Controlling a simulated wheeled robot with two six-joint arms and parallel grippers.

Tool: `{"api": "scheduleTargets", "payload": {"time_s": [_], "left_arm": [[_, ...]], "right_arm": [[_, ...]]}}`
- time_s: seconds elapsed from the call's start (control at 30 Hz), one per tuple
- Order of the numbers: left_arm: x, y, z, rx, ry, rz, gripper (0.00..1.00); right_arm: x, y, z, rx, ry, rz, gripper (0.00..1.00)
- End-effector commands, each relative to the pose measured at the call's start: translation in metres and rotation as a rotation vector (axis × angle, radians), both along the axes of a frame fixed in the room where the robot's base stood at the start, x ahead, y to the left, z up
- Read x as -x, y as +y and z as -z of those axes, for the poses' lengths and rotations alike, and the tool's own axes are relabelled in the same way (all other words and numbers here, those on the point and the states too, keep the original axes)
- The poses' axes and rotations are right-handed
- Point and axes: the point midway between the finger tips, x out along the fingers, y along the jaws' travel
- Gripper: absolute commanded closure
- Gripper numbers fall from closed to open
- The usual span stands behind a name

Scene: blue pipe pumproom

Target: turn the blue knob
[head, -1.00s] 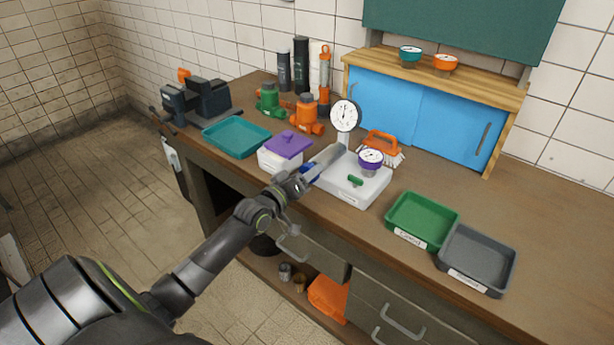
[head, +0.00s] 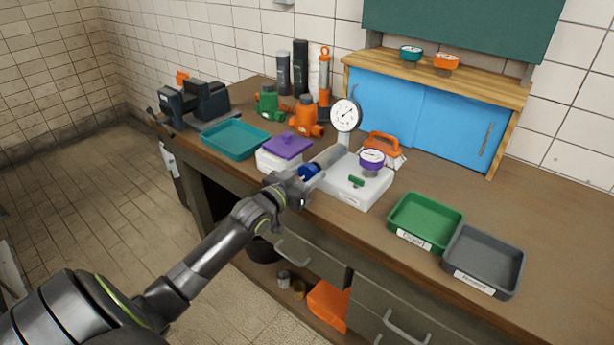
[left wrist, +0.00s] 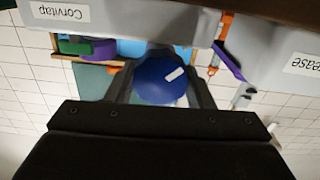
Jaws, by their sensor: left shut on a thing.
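The blue knob (head: 309,171) is on the left front side of a white box (head: 358,192) on the workbench. In the left wrist view, the knob (left wrist: 160,88) is round, with a white mark on its face pointing to the upper right. My left gripper (head: 305,178) is at the knob, its two fingers on either side of it, shut on it. The fingers partly hide the knob in the head view. A large white dial gauge (head: 345,115) stands on the box, beside a small purple gauge (head: 372,158) and a green lever (head: 356,181). My right gripper is not in view.
A purple-lidded container (head: 286,147) stands close to the left of the gripper. A teal tray (head: 235,154), orange valve (head: 305,118) and orange brush (head: 383,144) are nearby. Green (head: 400,232) and grey (head: 450,258) trays are at the right. The bench's right back is clear.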

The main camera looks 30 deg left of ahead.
Motion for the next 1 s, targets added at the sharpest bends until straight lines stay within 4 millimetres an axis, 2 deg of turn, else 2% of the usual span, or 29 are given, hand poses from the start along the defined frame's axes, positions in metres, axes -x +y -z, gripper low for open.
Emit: {"api": "scheduleTargets", "payload": {"time_s": [0.47, 0.5, 0.67, 1.0], "left_arm": [[0.0008, 0.0005, 0.0032, -0.015, 0.007, -0.002, 0.75], [0.0008, 0.0005, 0.0032, -0.015, 0.007, -0.002, 0.51], [0.0006, 0.0003, 0.0024, -0.014, 0.005, -0.001, 0.31], [0.0028, 0.0004, 0.0006, -0.015, 0.002, -0.001, 0.31]], "right_arm": [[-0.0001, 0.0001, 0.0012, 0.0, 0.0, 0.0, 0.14], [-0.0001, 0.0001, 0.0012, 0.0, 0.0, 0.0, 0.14], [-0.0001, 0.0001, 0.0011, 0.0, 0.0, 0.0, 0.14], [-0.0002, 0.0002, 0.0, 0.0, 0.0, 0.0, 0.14]]}}
